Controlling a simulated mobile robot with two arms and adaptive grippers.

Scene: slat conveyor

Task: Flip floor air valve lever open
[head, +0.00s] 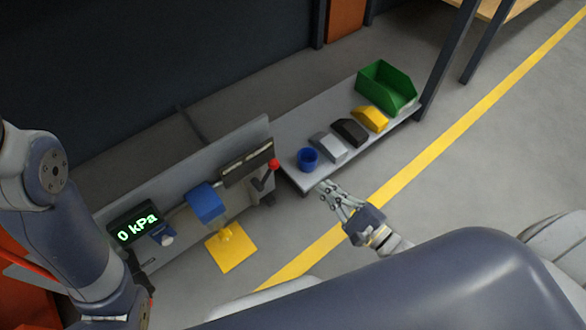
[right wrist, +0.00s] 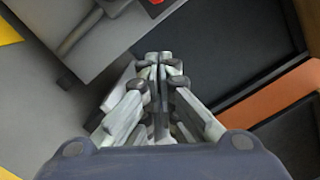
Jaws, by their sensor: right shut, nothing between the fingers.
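A lever with a red ball knob (head: 274,164) stands at the right end of a low grey panel (head: 165,190) near the floor. Its dark arm points up and slightly right. A display (head: 137,230) on the panel reads 0 kPa. A blue block (head: 206,203) sits between display and lever. My right gripper (head: 329,188) is shut and empty, apart from the lever, to its right and nearer me. It also shows shut in the right wrist view (right wrist: 158,75), where a small red patch at the top edge may be the knob.
A low grey shelf (head: 297,176) beside the lever holds a blue cup (head: 307,159), grey, black and yellow blocks, and a green bin (head: 386,88). A yellow plate (head: 231,252) lies below the blue block. A dark post (head: 446,65) stands behind. Floor right of the yellow line is clear.

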